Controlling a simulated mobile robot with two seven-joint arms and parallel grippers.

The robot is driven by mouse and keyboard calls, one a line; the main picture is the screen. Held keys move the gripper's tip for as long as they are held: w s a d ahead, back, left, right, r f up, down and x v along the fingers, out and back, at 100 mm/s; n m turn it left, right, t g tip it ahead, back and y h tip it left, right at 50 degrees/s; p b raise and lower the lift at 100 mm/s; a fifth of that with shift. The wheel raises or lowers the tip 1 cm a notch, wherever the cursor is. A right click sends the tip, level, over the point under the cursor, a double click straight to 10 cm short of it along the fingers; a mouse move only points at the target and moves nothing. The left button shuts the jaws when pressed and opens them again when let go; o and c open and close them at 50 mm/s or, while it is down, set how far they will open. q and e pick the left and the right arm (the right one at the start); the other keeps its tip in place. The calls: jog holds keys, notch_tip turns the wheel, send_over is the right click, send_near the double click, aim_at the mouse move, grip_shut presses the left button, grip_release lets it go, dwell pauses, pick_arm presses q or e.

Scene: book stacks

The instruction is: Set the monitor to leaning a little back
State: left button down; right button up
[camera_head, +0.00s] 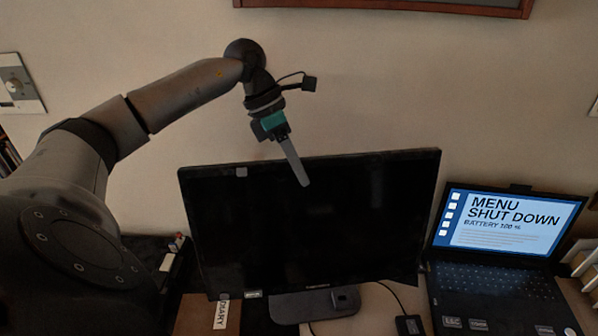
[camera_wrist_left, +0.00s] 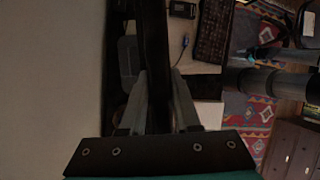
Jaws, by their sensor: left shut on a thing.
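The monitor (camera_head: 365,225) is a wide black screen on a dark stand (camera_head: 320,304), in the middle of the head view. Its panel shows edge-on in the left wrist view (camera_wrist_left: 154,40), as a dark strip between the fingers. My left gripper (camera_head: 303,178) reaches down from above, shut on the panel's top edge. One finger lies in front of the screen; the other is hidden behind the panel in the head view. Both fingers show in the left wrist view (camera_wrist_left: 159,85), one on each side of the panel. The exact tilt is hard to judge. My right gripper is out of view.
An open laptop (camera_head: 490,285) stands close to the right of the monitor. A diary (camera_head: 198,318) lies at the lower left. The wall (camera_head: 380,100) is close behind, with a frame (camera_head: 400,5) above. A keyboard (camera_wrist_left: 213,30) shows in the left wrist view.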

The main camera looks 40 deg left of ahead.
pick_arm(q)
jog(key=shift+s+d, duration=0.15)
jog(key=shift+d, duration=0.1)
jog(key=shift+a, duration=0.1)
jog(key=c, duration=1.1)
grip_release()
jog(key=shift+a+f, duration=0.1)
jog(key=o, duration=0.5)
jog(key=shift+c, duration=0.2)
jog(key=shift+r, duration=0.35)
jog(key=p+v, duration=0.2)
jog(key=v, duration=1.2)
jog(key=shift+a+r, duration=0.25)
jog(key=shift+a, duration=0.05)
